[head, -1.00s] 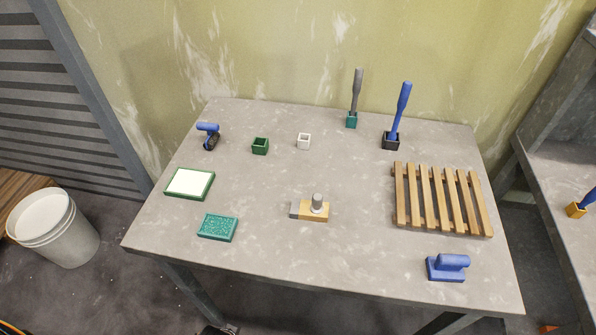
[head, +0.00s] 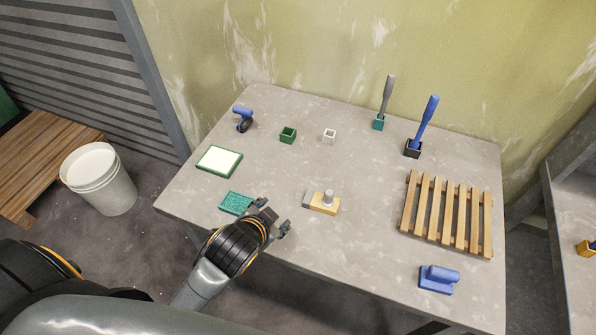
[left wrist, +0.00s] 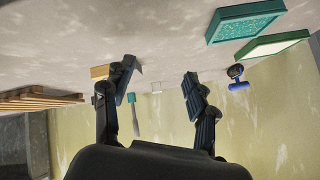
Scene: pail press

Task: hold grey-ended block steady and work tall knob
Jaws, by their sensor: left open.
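The block (head: 322,203) lies on the grey table, tan-yellow with a grey left end (head: 307,198). A tall grey knob (head: 328,197) stands upright on its top with a pale ring at its foot. My left gripper (head: 274,216) is open and empty, to the left of the block and apart from it, beside the teal sponge-like pad (head: 235,203). In the left wrist view, the open fingers (left wrist: 160,74) frame the table, and the tan block (left wrist: 99,72) shows partly hidden behind one finger. My right gripper is not in view.
A slatted wooden rack (head: 445,213) and a blue handled block (head: 438,280) are at the right. A green-framed white pad (head: 219,161), a green cup (head: 288,135), a white cup (head: 329,136) and two upright handled tools stand farther back. The table around the block is clear.

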